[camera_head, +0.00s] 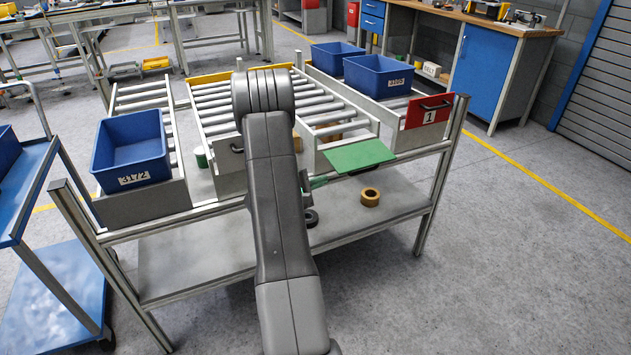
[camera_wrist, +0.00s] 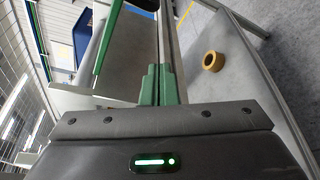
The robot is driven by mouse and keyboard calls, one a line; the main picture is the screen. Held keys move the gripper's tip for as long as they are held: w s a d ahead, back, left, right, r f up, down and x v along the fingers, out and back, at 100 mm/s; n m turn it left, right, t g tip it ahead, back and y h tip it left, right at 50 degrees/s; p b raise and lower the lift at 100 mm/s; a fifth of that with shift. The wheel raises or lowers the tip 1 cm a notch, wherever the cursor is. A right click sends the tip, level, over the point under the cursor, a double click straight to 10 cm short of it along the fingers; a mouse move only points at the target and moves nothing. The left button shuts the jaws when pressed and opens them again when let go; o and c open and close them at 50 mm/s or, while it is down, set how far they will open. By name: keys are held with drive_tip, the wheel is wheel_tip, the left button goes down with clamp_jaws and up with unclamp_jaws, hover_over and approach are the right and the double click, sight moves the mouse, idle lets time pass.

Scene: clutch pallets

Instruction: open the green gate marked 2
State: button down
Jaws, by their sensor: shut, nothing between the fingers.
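The green gate (camera_head: 358,155) is at the front end of an empty roller lane, left of the red gate. It lies nearly flat, folded outward from the lane end, and its number does not show. In the wrist view a green strip (camera_wrist: 108,40), likely the gate's edge, runs at the upper left, with a dark handle-like part (camera_wrist: 143,4) above it. My gripper (camera_head: 320,182) is just below and left of the gate, partly hidden by my arm. Its green fingers (camera_wrist: 158,85) are together with nothing between them. I cannot tell whether they touch the gate.
The red gate marked 1 (camera_head: 429,111) stands upright at right, with blue bins (camera_head: 378,75) behind it. Bin 3172 (camera_head: 132,148) sits on the left lane. Floor at right is clear.

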sight(359, 161)
drive_tip(key=x, duration=0.6)
drive_tip(key=s+r, duration=0.1)
drive_tip(key=s+d+p, duration=0.1)
drive_tip(key=s, duration=0.1)
drive_tip(key=shift+d+r, duration=0.25)
drive_tip(key=shift+r, duration=0.15)
drive_tip(key=shift+s+f+b, duration=0.1)
drive_tip(key=shift+b, duration=0.6)
drive_tip(key=shift+s+d+r+b, duration=0.15)
drive_tip(key=shift+r+b, duration=0.2)
drive_tip(key=shift+b, duration=0.5)
drive_tip(key=shift+s+r+b, duration=0.2)
drive_tip(key=shift+r+b, duration=0.2)
drive_tip(key=shift+b, duration=0.4)
